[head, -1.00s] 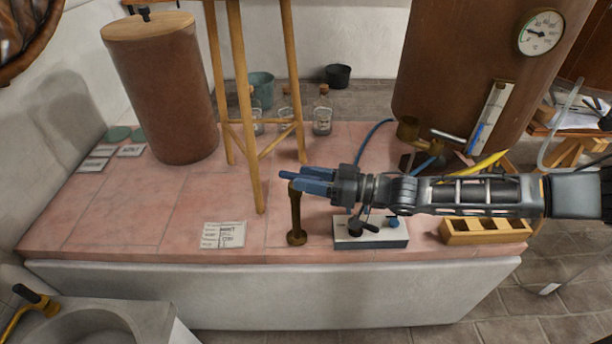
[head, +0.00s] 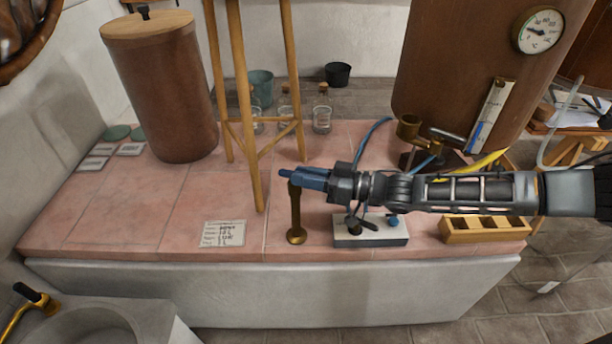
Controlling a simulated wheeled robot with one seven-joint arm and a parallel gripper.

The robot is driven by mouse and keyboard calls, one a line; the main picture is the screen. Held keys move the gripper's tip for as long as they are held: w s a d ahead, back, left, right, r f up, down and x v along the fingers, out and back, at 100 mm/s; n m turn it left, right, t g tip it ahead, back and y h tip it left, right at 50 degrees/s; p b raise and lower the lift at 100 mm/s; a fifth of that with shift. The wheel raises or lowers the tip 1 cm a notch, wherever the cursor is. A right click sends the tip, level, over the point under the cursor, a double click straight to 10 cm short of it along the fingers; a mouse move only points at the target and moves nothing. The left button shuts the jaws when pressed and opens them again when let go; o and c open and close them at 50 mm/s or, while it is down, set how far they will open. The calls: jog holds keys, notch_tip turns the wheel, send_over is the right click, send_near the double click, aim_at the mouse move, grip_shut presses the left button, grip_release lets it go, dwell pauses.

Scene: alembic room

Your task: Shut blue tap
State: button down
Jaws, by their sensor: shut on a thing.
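A brass post (head: 296,215) with a round foot stands near the front edge of the pink tiled top. A narrow dark blue lever end (head: 285,173) shows at its top, and I take this as the blue tap. My gripper (head: 306,179) reaches in from the right, level, with its blue-grey fingers closed together around the lever at the post's top. The fingers hide most of the lever and the post's head. A white box (head: 370,239) below my arm has a blue knob (head: 393,220) and a black knob (head: 354,225).
A wooden stand's leg (head: 258,170) rises just left of my gripper. A paper label (head: 223,234) lies left of the post. A wooden tray (head: 485,230) and a large brown vessel (head: 450,90) stand right. Blue and yellow hoses run behind my arm.

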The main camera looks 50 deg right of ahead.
jog(key=shift+f+y, duration=0.1)
jog(key=shift+y, duration=0.2)
jog(key=shift+n+b, duration=0.3)
jog(key=shift+b, duration=0.1)
jog(key=shift+w+d+f+n+g+y+b, duration=0.1)
jog(key=shift+n+g+y+b, duration=0.25)
jog(key=shift+y, duration=0.2)
jog(key=shift+d+f+n+g+y+b, duration=0.1)
jog(key=shift+n+g+y+b, duration=0.25)
jog(key=shift+y, duration=0.2)
jog(key=shift+r+n+g+y+b, duration=0.3)
jog(key=shift+n+g+y+b, duration=0.15)
jog(key=shift+n+g+y, duration=0.35)
jog(key=c, duration=1)
grip_release()
jog(key=shift+c, duration=0.2)
jog(key=shift+d, duration=0.1)
jog(key=v, duration=0.7)
jog(key=shift+s+d+b, duration=0.25)
jog(key=shift+s+b, duration=0.05)
